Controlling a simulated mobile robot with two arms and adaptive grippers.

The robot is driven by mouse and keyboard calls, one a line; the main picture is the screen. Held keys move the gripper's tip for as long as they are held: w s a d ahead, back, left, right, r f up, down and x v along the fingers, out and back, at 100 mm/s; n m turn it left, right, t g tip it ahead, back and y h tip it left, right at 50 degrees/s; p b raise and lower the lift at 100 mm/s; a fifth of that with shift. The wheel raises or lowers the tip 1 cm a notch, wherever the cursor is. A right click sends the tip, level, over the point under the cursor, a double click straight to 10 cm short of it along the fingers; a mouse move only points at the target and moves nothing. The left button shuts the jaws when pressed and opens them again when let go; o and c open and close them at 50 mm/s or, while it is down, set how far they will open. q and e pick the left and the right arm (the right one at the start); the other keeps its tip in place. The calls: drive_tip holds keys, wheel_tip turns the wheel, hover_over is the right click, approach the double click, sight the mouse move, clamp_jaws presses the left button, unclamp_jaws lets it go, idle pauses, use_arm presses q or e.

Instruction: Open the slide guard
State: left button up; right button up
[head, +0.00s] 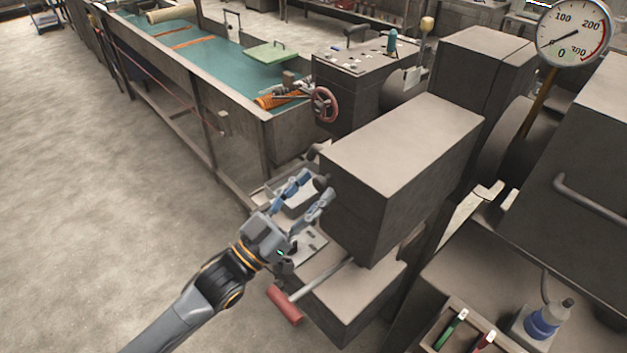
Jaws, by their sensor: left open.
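A large grey box-shaped housing (400,160) stands right of centre on the machine; I cannot tell for sure that it is the slide guard. Dark round knobs (321,183) stick out from its left face. My left gripper (312,186) is open, its two blue-grey fingers pointing up and right beside the lower knob. I cannot tell whether a finger touches the knob. The gripper partly hides the light parts under the housing's left side. My right gripper is not in view.
A lever with a red handle (284,304) juts out below the housing, close to my left wrist. A red handwheel (324,104) and a teal-topped bench (215,62) are behind. A gauge (573,32) stands upper right. Open floor (110,180) lies left.

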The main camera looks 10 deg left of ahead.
use_arm(q)
drive_tip(key=shift+w+d+r, duration=0.2)
drive_tip(key=shift+w+d, duration=0.1)
clamp_jaws()
drive_tip(key=shift+w, duration=0.1)
